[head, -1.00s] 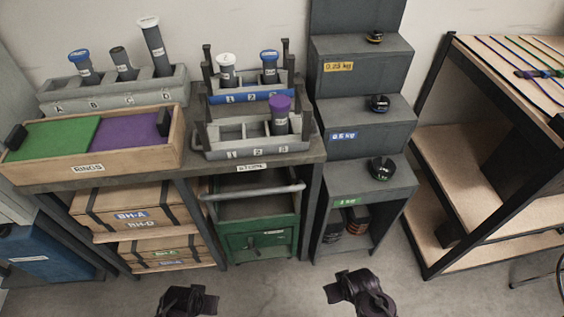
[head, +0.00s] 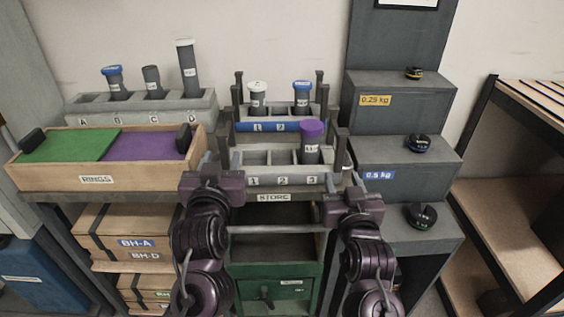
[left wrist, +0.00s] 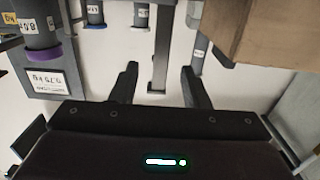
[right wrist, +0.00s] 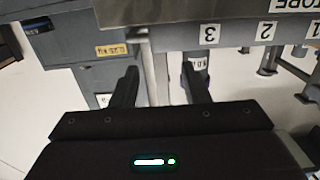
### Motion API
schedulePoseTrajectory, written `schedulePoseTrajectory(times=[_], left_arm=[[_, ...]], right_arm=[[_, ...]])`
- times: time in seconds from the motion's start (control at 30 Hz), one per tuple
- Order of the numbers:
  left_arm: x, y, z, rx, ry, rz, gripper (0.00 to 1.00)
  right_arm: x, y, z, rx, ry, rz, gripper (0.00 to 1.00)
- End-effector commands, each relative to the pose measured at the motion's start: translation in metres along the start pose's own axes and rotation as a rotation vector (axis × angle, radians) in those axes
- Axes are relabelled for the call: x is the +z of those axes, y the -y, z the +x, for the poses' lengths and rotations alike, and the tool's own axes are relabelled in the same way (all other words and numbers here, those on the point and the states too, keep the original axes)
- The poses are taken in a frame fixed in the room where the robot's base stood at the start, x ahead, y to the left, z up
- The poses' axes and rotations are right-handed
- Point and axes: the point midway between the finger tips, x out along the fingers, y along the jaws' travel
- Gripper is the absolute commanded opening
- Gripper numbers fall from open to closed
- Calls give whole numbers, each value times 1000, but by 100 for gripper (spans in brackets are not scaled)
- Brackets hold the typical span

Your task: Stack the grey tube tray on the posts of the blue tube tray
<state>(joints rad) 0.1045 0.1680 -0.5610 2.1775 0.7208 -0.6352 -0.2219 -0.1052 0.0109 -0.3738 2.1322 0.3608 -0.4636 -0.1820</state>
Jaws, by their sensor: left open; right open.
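The grey tube tray (head: 264,182) stands at the shelf's front edge, with posts at its ends and a purple-capped tube (head: 311,142) in compartment 3. The blue tube tray (head: 244,127) stands behind it, with upright posts (head: 319,90), a white-capped tube (head: 257,98) in compartment 1 and a blue-capped tube (head: 301,98) near its right end. My left gripper (head: 206,164) is open at the grey tray's left end. My right gripper (head: 344,180) is open at its right end. In the right wrist view, the grey tray's numbered face (right wrist: 232,34) appears upside down beyond the open fingers (right wrist: 158,85).
A wooden rings box (head: 50,176) stands left of the grey tray, close to my left gripper. A lettered tube rack (head: 150,110) is behind it. Dark steps with weights (head: 385,185) rise on the right. A green cabinet (head: 290,270) is below the shelf.

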Motion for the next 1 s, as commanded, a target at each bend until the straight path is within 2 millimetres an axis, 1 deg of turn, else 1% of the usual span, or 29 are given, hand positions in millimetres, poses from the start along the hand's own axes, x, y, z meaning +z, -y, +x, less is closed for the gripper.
schedulePoseTrajectory(times=[0.03,0.1,0.37,0.47,0.57,0.8,0.9,1.0], left_arm=[[-6,0,2,-8,-23,2,42],[-10,0,2,-15,-38,2,42],[-9,0,2,-15,-38,2,42],[-10,0,6,-15,-38,2,42],[-10,0,17,-15,-39,4,42],[-11,1,55,-15,-37,3,42],[-12,1,67,-15,-37,2,42],[-12,1,75,-15,-36,2,42]], right_arm=[[-5,0,2,6,-24,0,42],[-9,1,3,10,-41,-2,42],[-9,1,3,10,-41,-2,42],[-9,1,8,10,-40,-2,42],[-10,1,18,10,-41,-3,42],[-11,0,56,10,-41,-2,42],[-12,0,68,10,-40,-3,42],[-12,0,76,10,-40,-2,42]])
